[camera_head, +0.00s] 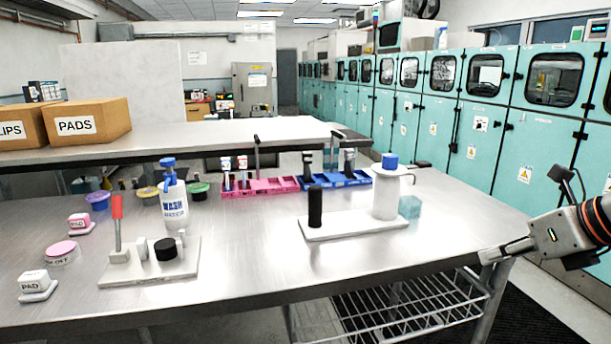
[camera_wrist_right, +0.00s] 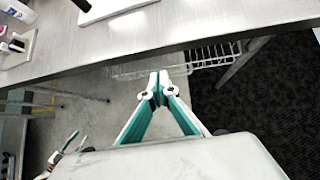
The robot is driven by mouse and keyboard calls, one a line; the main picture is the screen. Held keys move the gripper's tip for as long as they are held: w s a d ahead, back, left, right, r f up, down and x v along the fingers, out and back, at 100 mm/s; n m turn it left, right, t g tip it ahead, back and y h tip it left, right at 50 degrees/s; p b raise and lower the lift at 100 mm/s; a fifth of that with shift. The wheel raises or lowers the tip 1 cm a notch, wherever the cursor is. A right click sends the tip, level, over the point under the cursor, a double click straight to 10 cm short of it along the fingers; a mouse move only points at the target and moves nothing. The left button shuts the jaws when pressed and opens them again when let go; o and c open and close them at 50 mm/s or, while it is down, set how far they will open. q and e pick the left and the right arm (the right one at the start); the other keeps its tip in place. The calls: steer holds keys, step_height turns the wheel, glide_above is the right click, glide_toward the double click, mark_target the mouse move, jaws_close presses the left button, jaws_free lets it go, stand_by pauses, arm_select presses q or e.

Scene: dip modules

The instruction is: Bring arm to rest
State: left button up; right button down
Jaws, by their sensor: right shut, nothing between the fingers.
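My right gripper (camera_head: 492,255) comes in from the right in the head view, at the right front corner of the metal table (camera_head: 270,265). Its fingers are together and hold nothing. In the right wrist view the two fingers of my right gripper (camera_wrist_right: 159,88) meet at their tips. Below them there are the floor and the wire shelf under the table, and the table edge lies ahead.
A white stand with a black post (camera_head: 315,207) and a white canister (camera_head: 386,192) is on the table's right half. A wash bottle (camera_head: 173,200), a red-handled fixture (camera_head: 117,225) and pad blocks (camera_head: 36,284) are on the left. The front right tabletop is clear.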

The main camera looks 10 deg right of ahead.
steer(key=s+a+f+m+t+y+p, duration=0.1)
steer(key=a+f+m+y+p, duration=0.2)
steer(key=a+y, duration=0.6)
steer(key=s+a+f+m+t+y+p, duration=0.15)
steer(key=a+m+y, duration=0.35)
steer(key=a, duration=0.9)
steer(key=s+d+f+m+t+h+p, duration=0.1)
steer(key=d+f+m+t+h+p, duration=0.15)
steer(key=f+m+h, duration=0.45)
steer(key=s+d+f+m+t+h+p, duration=0.1)
steer(key=f+m+t+h, duration=0.2)
steer(key=f+m, duration=0.6)
arm_select(q)
steer(key=shift+n, duration=0.3)
steer(key=r, duration=0.1)
steer(key=r+p, duration=0.1)
steer(key=r, duration=0.2)
steer(key=shift+s+d+r+p, duration=0.15)
steer(key=shift+s+p, duration=0.15)
steer(key=shift+p, duration=0.1)
arm_select(e)
steer(key=s+a+f+m+g+h, duration=0.2)
steer(key=s+f+m+g, duration=0.4)
steer(key=s+f, duration=0.9)
step_height(320, 180, down, 2)
steer(key=m+h, duration=0.1)
steer(key=m, duration=0.2)
steer(key=shift+s+f+h, duration=0.2)
steer(key=shift+h, duration=0.2)
